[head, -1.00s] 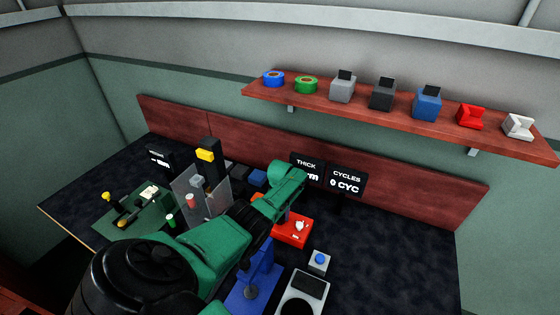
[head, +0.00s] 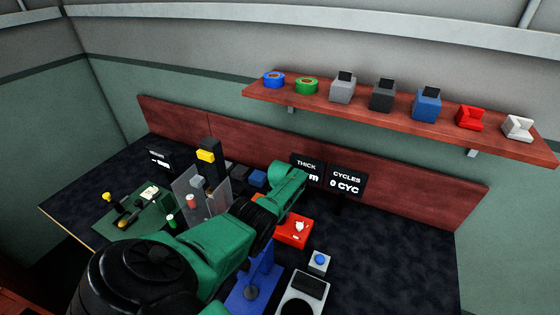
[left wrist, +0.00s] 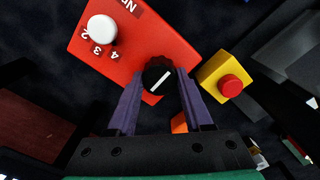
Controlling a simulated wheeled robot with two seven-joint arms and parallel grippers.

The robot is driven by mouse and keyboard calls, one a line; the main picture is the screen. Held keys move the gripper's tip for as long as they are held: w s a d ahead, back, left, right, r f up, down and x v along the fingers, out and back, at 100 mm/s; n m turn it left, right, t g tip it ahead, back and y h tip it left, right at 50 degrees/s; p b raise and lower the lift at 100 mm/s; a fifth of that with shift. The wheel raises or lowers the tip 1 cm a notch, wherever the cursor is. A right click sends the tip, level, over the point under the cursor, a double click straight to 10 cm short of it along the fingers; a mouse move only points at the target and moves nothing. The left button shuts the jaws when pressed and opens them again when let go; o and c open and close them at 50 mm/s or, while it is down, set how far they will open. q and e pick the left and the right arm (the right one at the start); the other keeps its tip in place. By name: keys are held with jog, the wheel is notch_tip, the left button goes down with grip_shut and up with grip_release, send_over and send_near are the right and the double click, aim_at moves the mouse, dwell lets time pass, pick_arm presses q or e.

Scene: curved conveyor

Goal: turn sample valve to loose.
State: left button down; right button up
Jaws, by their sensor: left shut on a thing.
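The pointer line slants from lower left to upper right. My left gripper (left wrist: 160,86) has its two purple fingers on either side of the knob, shut on it. In the head view my green left arm hides the knob and the fingertips. The red panel (head: 296,230) shows there beyond the arm, with a white knob on top. My right gripper is in neither view.
A yellow box with a red button (left wrist: 231,86) stands close right of the fingers. In the head view, a blue stand (head: 262,278) and a grey box with a blue button (head: 319,263) are near the arm. The dark bench is clear at right.

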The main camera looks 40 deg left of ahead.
pick_arm(q)
jog(key=shift+r, duration=0.1)
jog(key=shift+c, duration=1.5)
grip_release()
notch_tip(320, 180, up, 6)
jog(key=p, duration=0.4)
jog(key=shift+r, duration=0.2)
notch_tip(320, 180, up, 8)
jog(key=shift+p, duration=0.35)
